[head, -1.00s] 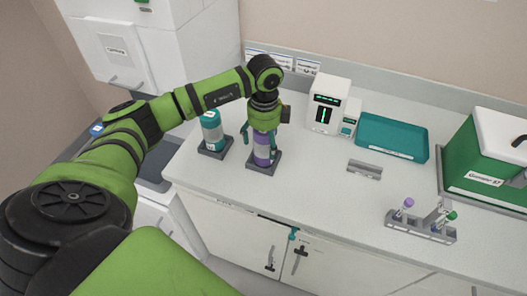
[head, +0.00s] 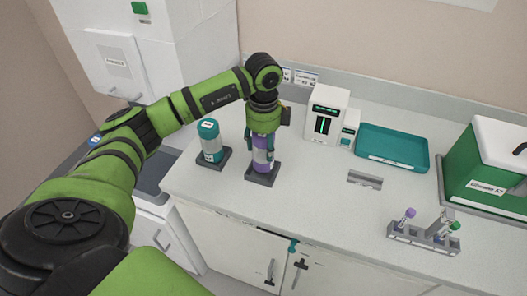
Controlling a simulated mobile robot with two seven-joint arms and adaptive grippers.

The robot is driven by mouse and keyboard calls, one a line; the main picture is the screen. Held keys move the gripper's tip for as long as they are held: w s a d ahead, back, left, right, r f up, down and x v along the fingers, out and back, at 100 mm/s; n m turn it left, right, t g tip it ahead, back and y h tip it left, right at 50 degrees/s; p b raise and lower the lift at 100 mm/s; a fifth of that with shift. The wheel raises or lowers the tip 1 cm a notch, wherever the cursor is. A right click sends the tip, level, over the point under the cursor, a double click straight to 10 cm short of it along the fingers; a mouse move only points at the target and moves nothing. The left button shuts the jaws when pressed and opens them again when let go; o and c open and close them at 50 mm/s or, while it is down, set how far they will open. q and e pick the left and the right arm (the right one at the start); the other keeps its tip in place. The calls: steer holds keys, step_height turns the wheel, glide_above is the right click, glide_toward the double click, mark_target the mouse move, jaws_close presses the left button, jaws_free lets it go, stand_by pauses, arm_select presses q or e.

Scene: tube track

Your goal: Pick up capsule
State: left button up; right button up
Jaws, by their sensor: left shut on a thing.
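A purple and white capsule (head: 261,160) stands upright on a dark square base (head: 262,176) on the counter. My left gripper (head: 262,143) points down from above and is shut around the upper part of this capsule, hiding its top. A second capsule, teal and white (head: 209,141), stands upright in its own dark base (head: 213,160) just to the left, apart from the gripper. My right gripper is not in view.
A white device (head: 326,112) stands behind, beside a teal tray (head: 392,148). A grey rack (head: 424,238) with capped tubes, a small grey holder (head: 364,179) and a green and white container (head: 487,165) are to the right. The counter's middle front is clear.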

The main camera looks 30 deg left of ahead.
arm_select(q)
steer(key=s+d+r+b, duration=0.3)
steer(key=d+r, duration=0.5)
steer(key=d, duration=0.3)
steer(key=shift+s+r, duration=0.25)
steer(key=shift+s, duration=0.35)
